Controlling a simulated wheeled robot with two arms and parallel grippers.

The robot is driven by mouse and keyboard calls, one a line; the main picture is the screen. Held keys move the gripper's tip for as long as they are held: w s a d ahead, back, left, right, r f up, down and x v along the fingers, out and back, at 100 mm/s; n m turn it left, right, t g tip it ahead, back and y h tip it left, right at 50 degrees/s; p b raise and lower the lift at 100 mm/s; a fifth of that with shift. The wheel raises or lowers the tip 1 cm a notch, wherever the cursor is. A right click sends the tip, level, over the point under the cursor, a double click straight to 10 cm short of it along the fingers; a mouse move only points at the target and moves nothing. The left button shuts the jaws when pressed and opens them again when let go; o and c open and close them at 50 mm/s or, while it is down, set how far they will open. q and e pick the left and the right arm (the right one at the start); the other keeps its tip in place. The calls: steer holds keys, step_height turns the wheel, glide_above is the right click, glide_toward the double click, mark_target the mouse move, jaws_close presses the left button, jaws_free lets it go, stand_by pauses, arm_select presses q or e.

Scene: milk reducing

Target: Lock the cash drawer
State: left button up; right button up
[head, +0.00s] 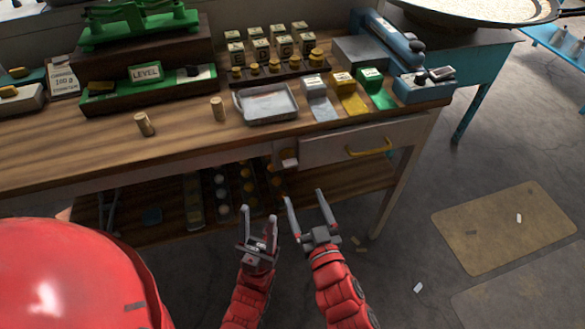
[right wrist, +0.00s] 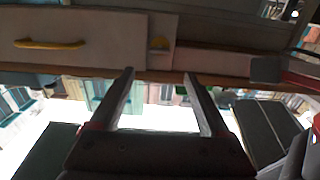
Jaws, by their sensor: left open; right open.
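The cash drawer (head: 330,147) has a pale front and a yellow handle (head: 370,146) under the right part of the wooden bench. Its front looks flush with the bench; I cannot tell for sure. Left of it is a small pale block (head: 288,160) on the bench front. In the right wrist view the drawer front (right wrist: 100,60) is at left, and a plate with a small yellowish part (right wrist: 158,44) lies beyond my fingertips. My right gripper (head: 304,195) is open and empty, below and in front of the block. My left gripper (head: 258,213) is open and empty beside it.
The bench top (head: 180,145) carries wooden pegs, a metal tray (head: 266,104), coloured card holders, weights and a green scale (head: 135,25). A lower shelf (head: 330,185) holds racks of round items. Open floor (head: 400,230) lies to the right.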

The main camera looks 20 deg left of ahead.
mark_target(291, 166)
steer(key=shift+p+x, duration=0.5)
steer(key=shift+x, duration=4.8)
jaws_close()
